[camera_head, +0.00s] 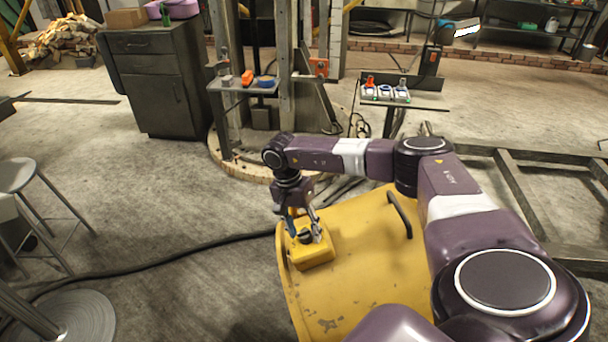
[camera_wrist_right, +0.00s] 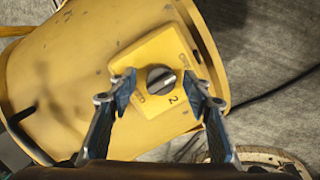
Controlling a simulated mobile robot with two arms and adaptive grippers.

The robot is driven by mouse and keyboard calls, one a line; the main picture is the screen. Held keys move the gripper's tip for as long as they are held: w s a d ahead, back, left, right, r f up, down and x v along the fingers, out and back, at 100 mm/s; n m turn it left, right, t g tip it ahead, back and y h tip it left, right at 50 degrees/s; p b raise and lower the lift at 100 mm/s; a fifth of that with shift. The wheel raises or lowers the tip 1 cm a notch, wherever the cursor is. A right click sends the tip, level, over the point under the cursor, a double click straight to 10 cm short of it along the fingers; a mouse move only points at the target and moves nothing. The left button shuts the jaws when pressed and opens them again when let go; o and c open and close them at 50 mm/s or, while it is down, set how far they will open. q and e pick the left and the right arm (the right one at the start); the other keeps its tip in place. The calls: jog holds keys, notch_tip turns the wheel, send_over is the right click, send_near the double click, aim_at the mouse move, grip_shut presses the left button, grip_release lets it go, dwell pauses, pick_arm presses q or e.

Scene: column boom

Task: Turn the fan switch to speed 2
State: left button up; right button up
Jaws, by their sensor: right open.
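The yellow fan (camera_head: 355,285) lies under my right arm, with a yellow switch box (camera_head: 316,254) at its left edge. In the right wrist view the switch box (camera_wrist_right: 150,55) carries a round dark knob (camera_wrist_right: 160,79) with a pale pointer line on its right side. In the head view the right gripper (camera_head: 304,224) is over the box. My left gripper is not in view.
A dark handle (camera_head: 400,214) stands up from the fan. A black cable (camera_head: 165,257) runs along the floor to the left. A grey stool (camera_head: 20,176) stands at the left, a dark cabinet (camera_head: 155,85) behind. A small stand (camera_head: 388,100) holds several items.

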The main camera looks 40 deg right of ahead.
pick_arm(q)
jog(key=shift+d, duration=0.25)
pick_arm(e)
jog(key=shift+f, duration=0.15)
jog(key=shift+c, duration=0.8)
jog(key=c, duration=1)
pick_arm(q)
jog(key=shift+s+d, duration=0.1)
pick_arm(e)
jog(key=shift+o, duration=0.2)
